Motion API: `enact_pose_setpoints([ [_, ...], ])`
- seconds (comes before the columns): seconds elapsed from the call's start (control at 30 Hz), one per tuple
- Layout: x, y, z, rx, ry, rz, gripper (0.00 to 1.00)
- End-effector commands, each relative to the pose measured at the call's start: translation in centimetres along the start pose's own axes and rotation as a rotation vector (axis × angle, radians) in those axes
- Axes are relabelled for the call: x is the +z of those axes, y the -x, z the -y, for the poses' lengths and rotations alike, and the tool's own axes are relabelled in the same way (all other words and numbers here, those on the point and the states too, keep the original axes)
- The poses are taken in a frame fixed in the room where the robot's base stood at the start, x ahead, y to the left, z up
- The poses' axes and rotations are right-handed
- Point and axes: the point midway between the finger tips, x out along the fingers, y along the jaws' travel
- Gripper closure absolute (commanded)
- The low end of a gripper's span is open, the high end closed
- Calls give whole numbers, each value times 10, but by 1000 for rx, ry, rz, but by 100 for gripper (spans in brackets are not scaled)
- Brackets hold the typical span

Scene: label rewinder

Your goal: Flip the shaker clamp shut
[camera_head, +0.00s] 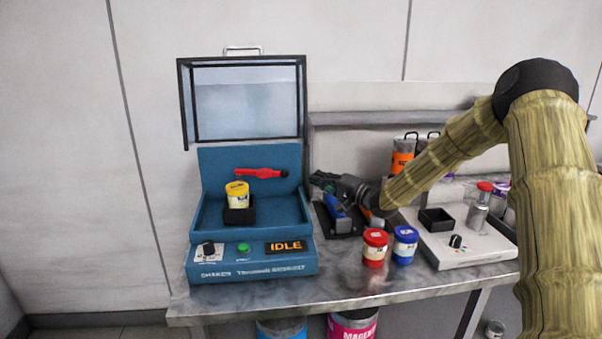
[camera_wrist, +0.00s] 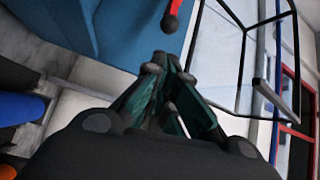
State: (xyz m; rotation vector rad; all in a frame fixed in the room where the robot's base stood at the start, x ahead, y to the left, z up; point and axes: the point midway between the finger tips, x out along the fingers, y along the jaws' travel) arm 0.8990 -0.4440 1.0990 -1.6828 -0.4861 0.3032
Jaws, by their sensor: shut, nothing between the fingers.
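The blue shaker (camera_head: 213,271) stands on the table with its clear lid raised. The red shaker clamp (camera_head: 261,173) sticks out roughly level above a yellow jar (camera_head: 238,194). The jar stands upright in a black holder (camera_head: 239,216) in the shaker's tray. In the wrist view the red clamp's tip (camera_wrist: 170,22) shows at the top, just beyond my fingers. My gripper (camera_head: 318,181) is shut and empty, to the right of the shaker's side wall and apart from the clamp. In the wrist view my gripper's fingers (camera_wrist: 160,68) point toward the clamp's end.
A red jar (camera_head: 375,248) and a blue jar (camera_head: 404,245) stand on the table right of the shaker. A white station (camera_head: 470,251) with a black box and a bottle is at the right. The lid's dark frame (camera_wrist: 243,90) is close by in the wrist view.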

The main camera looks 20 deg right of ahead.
Motion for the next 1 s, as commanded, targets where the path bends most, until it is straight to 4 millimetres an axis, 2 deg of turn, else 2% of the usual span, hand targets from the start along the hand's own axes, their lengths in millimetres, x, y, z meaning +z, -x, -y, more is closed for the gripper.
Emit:
enact_pose_setpoints([
  [0.17, 0, -16, 1, 1, 1, 0, 100],
  [0.6, 0, -79, 1, 1, 1, 1, 100],
  [0.8, 0, -95, 1, 0, 1, 0, 100],
  [1.0, 0, -99, 0, 0, 0, 0, 100],
])
